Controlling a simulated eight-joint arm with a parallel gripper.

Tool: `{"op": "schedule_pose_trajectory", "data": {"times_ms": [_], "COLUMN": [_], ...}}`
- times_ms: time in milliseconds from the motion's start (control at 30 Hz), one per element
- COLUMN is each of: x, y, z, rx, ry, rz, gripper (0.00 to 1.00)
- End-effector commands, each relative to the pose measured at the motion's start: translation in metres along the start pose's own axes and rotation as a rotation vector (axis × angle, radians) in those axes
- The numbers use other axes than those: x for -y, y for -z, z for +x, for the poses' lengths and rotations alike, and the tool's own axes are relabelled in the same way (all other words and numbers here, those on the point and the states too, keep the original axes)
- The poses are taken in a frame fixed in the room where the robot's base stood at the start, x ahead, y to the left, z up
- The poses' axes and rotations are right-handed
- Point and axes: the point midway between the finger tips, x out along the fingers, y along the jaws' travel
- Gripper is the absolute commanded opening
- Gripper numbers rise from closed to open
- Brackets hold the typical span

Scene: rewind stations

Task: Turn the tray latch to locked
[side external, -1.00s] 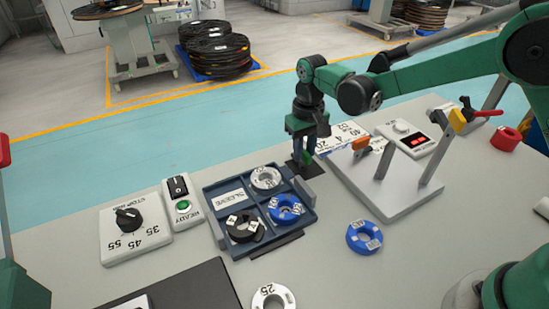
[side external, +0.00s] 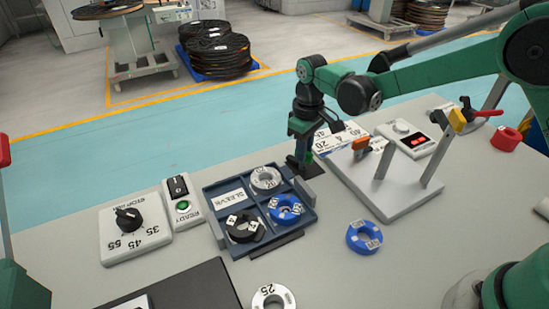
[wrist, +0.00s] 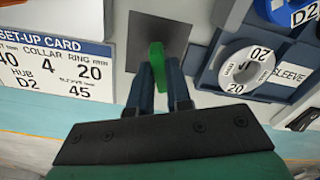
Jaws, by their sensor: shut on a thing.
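My gripper (side external: 302,160) is at the far right corner of the blue sleeve tray (side external: 216,232), pointing down. In the wrist view its two dark fingers (wrist: 160,88) are shut on a green latch handle (wrist: 156,50), one finger on each side. The handle stands over a dark square plate (wrist: 178,35), which also shows beside the tray in the side view (side external: 294,169). In the side view the gripper hides the handle. The tray holds a white ring (side external: 266,177), a blue ring (side external: 285,208) and a black ring (side external: 242,228).
A set-up card (wrist: 55,62) lies behind the latch. A grey stand (side external: 385,195) with an orange clip (side external: 361,144) is to the right. A loose blue ring (side external: 364,238) lies in front of it. A dial (side external: 128,218) and a switch box (side external: 180,200) stand left of the tray.

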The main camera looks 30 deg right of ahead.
Motion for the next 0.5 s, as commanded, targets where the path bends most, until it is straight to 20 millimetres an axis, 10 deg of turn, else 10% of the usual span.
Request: {"op": "schedule_pose_trajectory", "data": {"times_ms": [500], "x": [-0.0002], "y": [0.0000], "z": [-0.0006], "rx": [0.000], "ry": [0.000], "rz": [-0.488], "gripper": [0.00]}}
